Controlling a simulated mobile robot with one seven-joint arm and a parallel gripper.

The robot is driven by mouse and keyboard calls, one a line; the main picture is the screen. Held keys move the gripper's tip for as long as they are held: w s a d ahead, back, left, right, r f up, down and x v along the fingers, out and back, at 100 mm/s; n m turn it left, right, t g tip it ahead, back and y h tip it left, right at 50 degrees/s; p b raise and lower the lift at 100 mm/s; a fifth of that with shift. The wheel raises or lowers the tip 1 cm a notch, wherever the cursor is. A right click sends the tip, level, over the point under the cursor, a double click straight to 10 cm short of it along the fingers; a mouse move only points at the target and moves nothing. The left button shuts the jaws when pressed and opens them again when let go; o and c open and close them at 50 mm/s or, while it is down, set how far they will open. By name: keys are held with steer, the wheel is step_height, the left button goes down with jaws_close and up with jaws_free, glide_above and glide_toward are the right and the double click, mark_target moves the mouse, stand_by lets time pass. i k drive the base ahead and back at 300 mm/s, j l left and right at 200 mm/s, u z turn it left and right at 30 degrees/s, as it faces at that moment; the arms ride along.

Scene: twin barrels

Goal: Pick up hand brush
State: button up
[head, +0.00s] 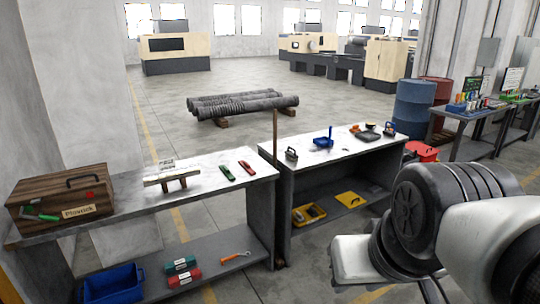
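I cannot make out a hand brush for certain. A small blue item with an upright handle (323,139) stands on the right bench top (345,147); it is too small to tell whether it is a brush or a dustpan. Small dark and orange items (368,131) lie farther along that bench, also too small to name. Part of my arm (480,235) fills the lower right. My gripper's fingertips do not show.
The left bench (215,190) holds a wooden box (62,197), a light piece on wooden supports (171,177) and green and red tools. A blue bin (112,285) sits on its lower shelf. Ribbed pipes (243,104) lie behind. Blue and red barrels stand at right.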

mark_target(289, 154)
steer(key=i+j, duration=0.1)
steer(key=i, duration=0.85)
steer(key=i+l+u, duration=0.25)
steer(key=i+l, duration=0.2)
steer(key=i, duration=0.25)
steer(key=i+l+u, duration=0.2)
steer(key=i+l, duration=0.35)
steer(key=i, duration=0.15)
steer(key=i+l+u, duration=0.25)
steer(key=i+l, duration=0.35)
steer(key=i+l+u, duration=0.25)
steer(key=i+l, duration=0.3)
steer(key=l, duration=0.35)
